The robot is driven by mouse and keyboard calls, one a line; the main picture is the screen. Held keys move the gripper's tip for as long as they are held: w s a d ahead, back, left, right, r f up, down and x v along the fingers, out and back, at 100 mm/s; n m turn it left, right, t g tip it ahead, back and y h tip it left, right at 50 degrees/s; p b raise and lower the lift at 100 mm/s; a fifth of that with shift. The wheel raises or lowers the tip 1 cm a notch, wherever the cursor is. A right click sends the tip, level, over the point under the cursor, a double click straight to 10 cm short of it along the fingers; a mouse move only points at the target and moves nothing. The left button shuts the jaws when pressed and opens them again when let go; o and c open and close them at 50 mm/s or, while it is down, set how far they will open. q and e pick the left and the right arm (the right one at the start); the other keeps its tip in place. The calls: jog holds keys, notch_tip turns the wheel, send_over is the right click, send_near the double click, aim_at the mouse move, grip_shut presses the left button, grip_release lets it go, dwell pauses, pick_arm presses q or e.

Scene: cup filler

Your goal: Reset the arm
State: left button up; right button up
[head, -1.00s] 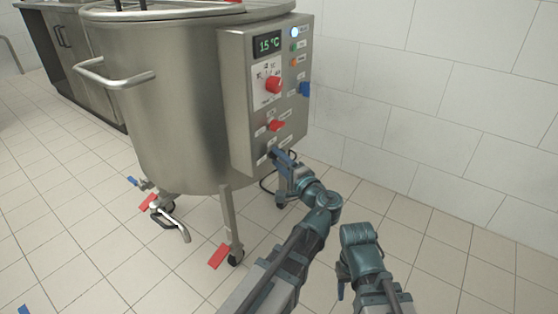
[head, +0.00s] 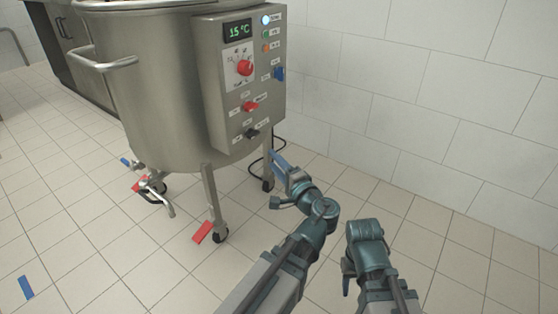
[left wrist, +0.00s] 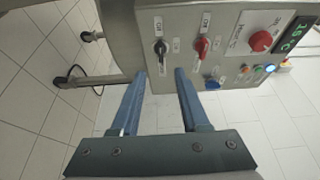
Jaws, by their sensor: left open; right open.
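My left gripper (head: 271,179) is open and empty, below and to the right of the control panel (head: 212,100) on the steel kettle (head: 165,90). In the left wrist view its two blue fingers (left wrist: 158,74) are spread, with nothing between them. A black knob (head: 252,133) is lowest on the panel; it also shows in the left wrist view (left wrist: 160,48), beyond the fingertips and apart from them. A red knob (head: 250,106) and a red dial (head: 244,68) are above it. My right gripper (head: 347,280) points down at the lower middle and is open, partly hidden by its wrist.
The display (head: 238,31) reads 15 °C. A wheeled leg (head: 213,200) and an outlet valve (head: 160,190) are under the kettle, with a red tag (head: 202,232) beside the leg. A tiled wall (head: 430,90) stands at the right. Floor at lower left is mostly clear.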

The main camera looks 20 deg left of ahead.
dwell(0.4)
pick_arm(q)
jog(key=s+d+f+n+g+h+p, duration=0.35)
jog(key=s+d+g+h+p, duration=0.85)
jog(key=s+d+p, duration=0.45)
notch_tip(320, 180, up, 37)
jog(key=s+p, duration=0.1)
jog(key=p, duration=3.8)
jog(key=shift+a+r+n, duration=0.2)
jog(key=shift+a+n, duration=0.25)
jog(key=shift+s, duration=0.1)
